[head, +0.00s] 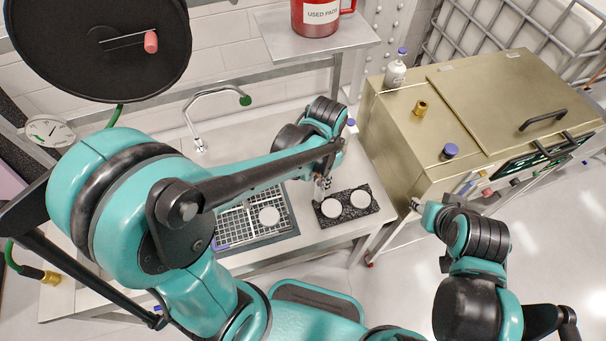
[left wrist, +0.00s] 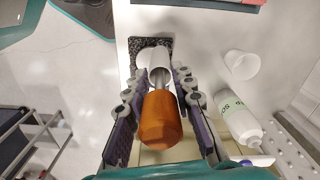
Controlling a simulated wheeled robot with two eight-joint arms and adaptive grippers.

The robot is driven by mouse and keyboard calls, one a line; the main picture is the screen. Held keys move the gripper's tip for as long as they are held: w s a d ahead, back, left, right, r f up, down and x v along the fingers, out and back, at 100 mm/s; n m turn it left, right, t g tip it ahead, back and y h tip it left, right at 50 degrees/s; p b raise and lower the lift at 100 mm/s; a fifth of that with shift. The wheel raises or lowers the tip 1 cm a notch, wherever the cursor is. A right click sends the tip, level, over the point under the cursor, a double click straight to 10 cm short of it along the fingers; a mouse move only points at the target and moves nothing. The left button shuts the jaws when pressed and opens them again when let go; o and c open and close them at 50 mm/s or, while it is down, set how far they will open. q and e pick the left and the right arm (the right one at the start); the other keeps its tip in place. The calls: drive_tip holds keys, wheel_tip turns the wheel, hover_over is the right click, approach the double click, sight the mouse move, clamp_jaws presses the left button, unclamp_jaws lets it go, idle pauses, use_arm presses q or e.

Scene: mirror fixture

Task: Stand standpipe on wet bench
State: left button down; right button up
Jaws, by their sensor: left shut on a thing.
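My left gripper (head: 324,184) is over the bench by a speckled black pad. In the left wrist view, an orange-brown piece (left wrist: 160,120) with a grey metal rod lies between its fingers (left wrist: 160,103). The rod runs to a pale tube (left wrist: 160,62) over the pad; I take this to be the standpipe, and cannot tell whether it touches the pad. The wet bench (head: 262,118) is the pale worktop under the arm. My right gripper (head: 415,204) is small at the right, near the brass-coloured cabinet; its fingers are unclear.
The pad (head: 344,206) carries two white round pieces. A gridded tray (head: 240,226) lies left of it. A tap (head: 198,142) stands at the back. The left wrist view shows a white cup (left wrist: 241,65) and a soap bottle (left wrist: 238,120). The cabinet (head: 460,100) stands at right.

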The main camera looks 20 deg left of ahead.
use_arm(q)
drive_tip(key=w+a+f+b, duration=0.2)
drive_tip(key=w+a+f, duration=0.2)
drive_tip(key=f, duration=0.4)
drive_tip(key=shift+w+a+f+b, duration=0.15)
drive_tip(key=shift+w+a+b, duration=0.2)
drive_tip(key=shift+w, duration=0.25)
drive_tip(key=shift+s+f, duration=0.1)
drive_tip(key=c, duration=1.3)
unclamp_jaws()
